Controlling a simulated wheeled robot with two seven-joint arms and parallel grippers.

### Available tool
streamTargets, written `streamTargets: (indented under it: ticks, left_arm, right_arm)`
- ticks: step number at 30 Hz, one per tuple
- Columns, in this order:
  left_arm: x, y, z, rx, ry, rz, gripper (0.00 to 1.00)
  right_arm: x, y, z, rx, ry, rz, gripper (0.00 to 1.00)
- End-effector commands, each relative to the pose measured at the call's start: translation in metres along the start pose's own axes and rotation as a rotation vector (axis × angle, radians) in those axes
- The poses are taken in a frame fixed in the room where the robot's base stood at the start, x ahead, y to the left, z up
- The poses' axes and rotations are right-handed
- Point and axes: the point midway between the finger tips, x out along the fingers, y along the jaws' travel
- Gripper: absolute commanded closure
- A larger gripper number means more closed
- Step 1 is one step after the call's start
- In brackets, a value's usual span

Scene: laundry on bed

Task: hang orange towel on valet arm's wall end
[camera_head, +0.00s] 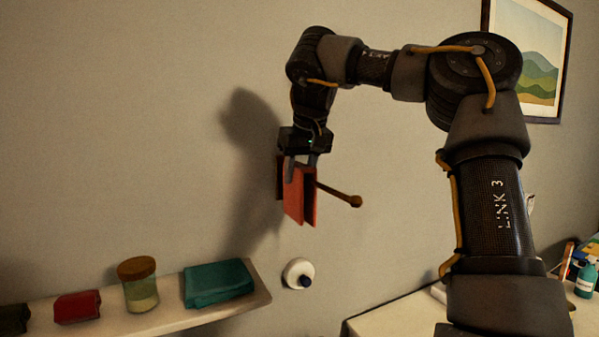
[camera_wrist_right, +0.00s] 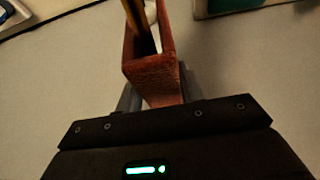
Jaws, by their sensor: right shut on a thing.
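The orange towel (camera_head: 295,197) hangs folded, with two panels pointing down, close to the wall. The brown valet arm (camera_head: 336,192) sticks out from the wall to the right of the towel and ends in a round knob (camera_head: 355,201). The towel is at the arm's wall end. My right gripper (camera_head: 302,163) is shut on the towel's top from above. In the right wrist view the towel (camera_wrist_right: 155,80) sits between the fingers, and the rod (camera_wrist_right: 134,14) runs into the gap between its panels. The fold hides whether the towel rests on the rod. My left gripper is out of view.
A shelf (camera_head: 150,322) at the lower left holds a teal folded cloth (camera_head: 218,283), a lidded jar (camera_head: 138,285) and a red cloth (camera_head: 77,307). A round white wall fitting (camera_head: 298,273) is below the towel. A framed picture (camera_head: 545,60) hangs at the upper right.

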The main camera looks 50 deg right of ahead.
Motion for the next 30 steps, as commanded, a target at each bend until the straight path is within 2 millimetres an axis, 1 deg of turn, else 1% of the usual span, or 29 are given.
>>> streamTargets:
  ticks: [2, 11, 12, 15, 18, 26, 29, 30]
  left_arm:
    - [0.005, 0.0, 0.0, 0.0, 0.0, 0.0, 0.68]
    - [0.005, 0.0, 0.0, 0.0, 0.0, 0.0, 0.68]
    - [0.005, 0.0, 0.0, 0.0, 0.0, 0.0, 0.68]
    - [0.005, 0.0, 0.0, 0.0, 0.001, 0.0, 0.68]
    - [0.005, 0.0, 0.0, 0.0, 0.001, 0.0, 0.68]
    - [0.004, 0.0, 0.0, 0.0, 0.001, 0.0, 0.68]
    - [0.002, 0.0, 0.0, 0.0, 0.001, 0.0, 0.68]
    - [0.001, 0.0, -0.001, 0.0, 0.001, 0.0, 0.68]
  right_arm:
    - [0.004, 0.0, 0.002, 0.0, 0.0, 0.0, 0.85]
    - [0.004, 0.0, 0.002, 0.0, 0.0, 0.0, 0.85]
    - [0.004, 0.0, 0.002, 0.0, 0.0, 0.0, 0.61]
    - [0.004, 0.0, 0.002, 0.0, 0.0, 0.0, 0.48]
    - [0.004, 0.0, 0.002, 0.0, 0.0, 0.0, 0.37]
    - [0.004, 0.0, 0.002, 0.0, 0.0, 0.0, 0.37]
    - [-0.004, 0.0, 0.001, 0.0, 0.001, 0.0, 0.37]
    - [-0.009, 0.0, 0.001, 0.0, 0.002, 0.0, 0.37]
